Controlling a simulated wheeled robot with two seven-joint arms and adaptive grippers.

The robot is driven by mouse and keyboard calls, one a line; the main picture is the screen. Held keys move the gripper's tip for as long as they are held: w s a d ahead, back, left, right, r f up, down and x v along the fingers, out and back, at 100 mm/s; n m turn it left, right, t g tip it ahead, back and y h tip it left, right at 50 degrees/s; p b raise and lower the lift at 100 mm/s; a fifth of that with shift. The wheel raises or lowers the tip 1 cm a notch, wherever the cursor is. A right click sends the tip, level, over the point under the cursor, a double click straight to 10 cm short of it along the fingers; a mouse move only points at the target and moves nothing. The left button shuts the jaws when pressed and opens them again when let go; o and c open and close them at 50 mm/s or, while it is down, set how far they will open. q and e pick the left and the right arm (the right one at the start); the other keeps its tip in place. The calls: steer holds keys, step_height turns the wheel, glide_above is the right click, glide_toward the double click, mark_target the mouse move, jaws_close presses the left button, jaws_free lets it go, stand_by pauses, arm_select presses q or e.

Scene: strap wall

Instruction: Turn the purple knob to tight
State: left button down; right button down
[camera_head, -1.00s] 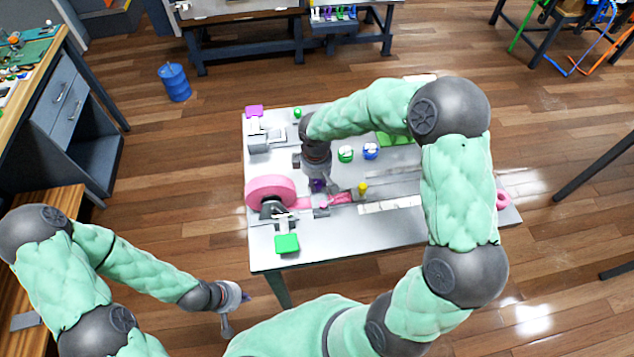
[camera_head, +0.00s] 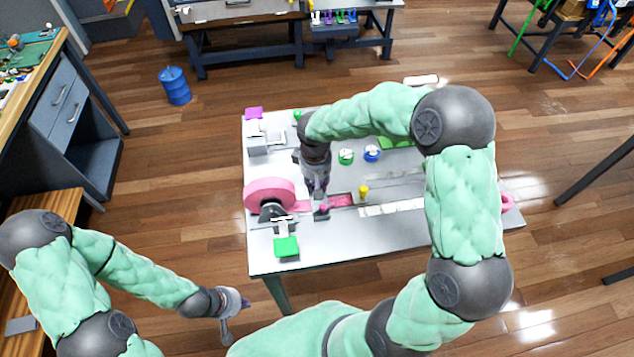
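My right gripper (camera_head: 318,191) points down over the strap fixture on the white table. Its fingers look close together, and a hint of purple shows among them. They hide most or all of the purple knob, so I cannot tell whether they grip it or how the knob is turned. A pink strap (camera_head: 340,200) runs along the fixture from the pink roll (camera_head: 268,195), passing just right of the gripper. A small dark block with a pink top (camera_head: 322,212) is just in front of the fingertips. My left gripper (camera_head: 238,314) is open and empty, off the table's front left.
A yellow peg (camera_head: 363,191), a green knob (camera_head: 346,156) and a blue knob (camera_head: 372,153) stand right of the gripper. A green block (camera_head: 286,246) is at the front left and a purple block (camera_head: 254,113) at the back left. The table's front middle is clear.

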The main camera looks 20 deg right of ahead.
steer(key=c, duration=0.9)
jaws_free()
steer(key=shift+c, duration=0.2)
step_height(320, 180, up, 12)
steer(key=shift+a, duration=0.25)
